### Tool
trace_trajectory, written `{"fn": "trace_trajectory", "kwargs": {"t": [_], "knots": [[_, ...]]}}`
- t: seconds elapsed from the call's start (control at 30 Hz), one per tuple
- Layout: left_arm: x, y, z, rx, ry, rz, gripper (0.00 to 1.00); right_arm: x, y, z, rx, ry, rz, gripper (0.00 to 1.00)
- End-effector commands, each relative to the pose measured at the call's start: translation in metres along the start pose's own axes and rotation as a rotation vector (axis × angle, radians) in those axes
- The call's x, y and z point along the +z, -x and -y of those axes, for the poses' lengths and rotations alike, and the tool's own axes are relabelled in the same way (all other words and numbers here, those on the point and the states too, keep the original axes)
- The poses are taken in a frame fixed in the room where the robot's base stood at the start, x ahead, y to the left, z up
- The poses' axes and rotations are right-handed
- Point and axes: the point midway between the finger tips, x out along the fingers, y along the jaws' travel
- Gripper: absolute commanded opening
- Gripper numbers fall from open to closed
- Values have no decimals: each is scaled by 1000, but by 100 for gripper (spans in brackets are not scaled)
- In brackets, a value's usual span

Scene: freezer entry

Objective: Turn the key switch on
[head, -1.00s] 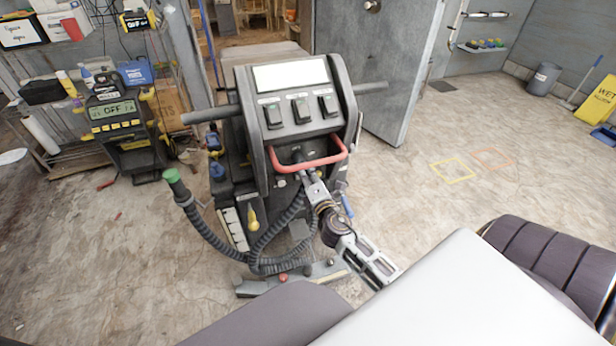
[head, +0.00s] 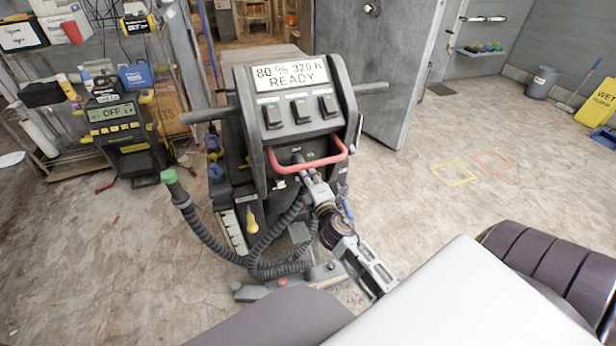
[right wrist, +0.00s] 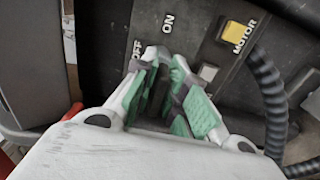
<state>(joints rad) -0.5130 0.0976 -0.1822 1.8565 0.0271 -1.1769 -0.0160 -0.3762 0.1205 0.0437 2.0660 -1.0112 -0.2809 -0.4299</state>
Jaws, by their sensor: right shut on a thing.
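The floor machine's console (head: 292,130) stands upright in the middle of the head view. Its display (head: 283,76) is lit and reads "80 % 320 h READY". The key switch is mostly hidden by my fingers; the ON label (right wrist: 168,22) and OFF label (right wrist: 137,49) show beside them in the right wrist view. My right gripper (right wrist: 165,88) reaches in under the red handle (head: 308,163) and is shut on the key, with green pads on either side of it. The right gripper also shows in the head view (head: 306,180). My left gripper is not in view.
A yellow button (right wrist: 233,32) marked MOTOR and a ribbed black hose (right wrist: 268,95) lie close to my right gripper. A charger (head: 120,130) reading OFF stands at the left. A grey door (head: 385,70) is behind the console. The floor at the right is open.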

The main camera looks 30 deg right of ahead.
Motion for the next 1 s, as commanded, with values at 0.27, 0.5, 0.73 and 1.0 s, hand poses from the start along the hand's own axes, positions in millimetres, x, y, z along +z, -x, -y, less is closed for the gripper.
{"fn": "trace_trajectory", "kwargs": {"t": [0.27,0.5,0.73,1.0], "knots": [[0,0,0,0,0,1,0,0,0,1,-3,0,1,23],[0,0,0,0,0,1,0,0,0,1,-1,1,0,30],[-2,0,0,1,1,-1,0,0,1,1,-1,1,0,30],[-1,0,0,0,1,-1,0,0,12,1,-1,0,0,30]]}}
